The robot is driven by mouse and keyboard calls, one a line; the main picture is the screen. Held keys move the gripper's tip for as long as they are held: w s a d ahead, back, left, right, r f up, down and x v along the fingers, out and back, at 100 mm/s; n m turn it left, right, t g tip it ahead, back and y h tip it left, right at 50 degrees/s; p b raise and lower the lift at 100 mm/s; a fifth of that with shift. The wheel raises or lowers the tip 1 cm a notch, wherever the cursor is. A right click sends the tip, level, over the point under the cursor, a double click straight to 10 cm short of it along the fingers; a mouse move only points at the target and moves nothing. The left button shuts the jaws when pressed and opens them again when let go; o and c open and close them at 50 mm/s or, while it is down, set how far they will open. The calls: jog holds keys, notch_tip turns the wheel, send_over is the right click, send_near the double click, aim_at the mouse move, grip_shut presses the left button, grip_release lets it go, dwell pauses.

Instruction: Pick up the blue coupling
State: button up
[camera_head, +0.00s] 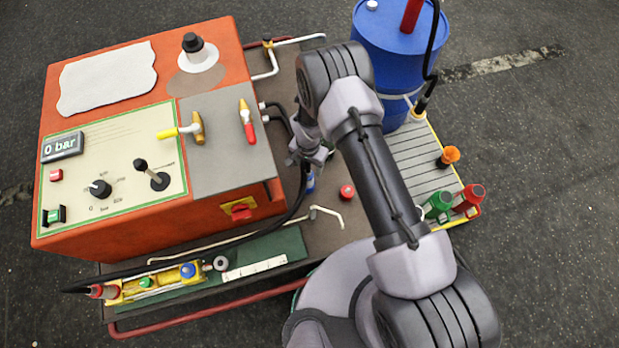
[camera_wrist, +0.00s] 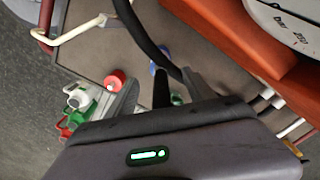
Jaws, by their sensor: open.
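The blue coupling (camera_head: 310,182) is a small blue piece on the brown deck, just below my gripper (camera_head: 309,160) in the head view. My arm and gripper hide part of it. In the wrist view, a bit of blue (camera_wrist: 153,69) shows between the fingers of my gripper (camera_wrist: 161,80), partly hidden behind a black hose and a dark upright part. The fingers are apart, with nothing visibly clamped. Whether they touch the coupling cannot be told.
A red coupling (camera_head: 347,191) stands just right of the blue one. The orange control box (camera_head: 235,205) rises close on the left. A black hose (camera_head: 297,205) runs past the gripper. A blue drum (camera_head: 395,55) and green and red bottles (camera_head: 455,201) stand right.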

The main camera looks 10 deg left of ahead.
aim_at(308, 176)
notch_tip(308, 176, down, 8)
jog(key=b, duration=0.3)
jog(key=shift+a, duration=0.1)
jog(key=shift+r, duration=0.1)
grip_shut()
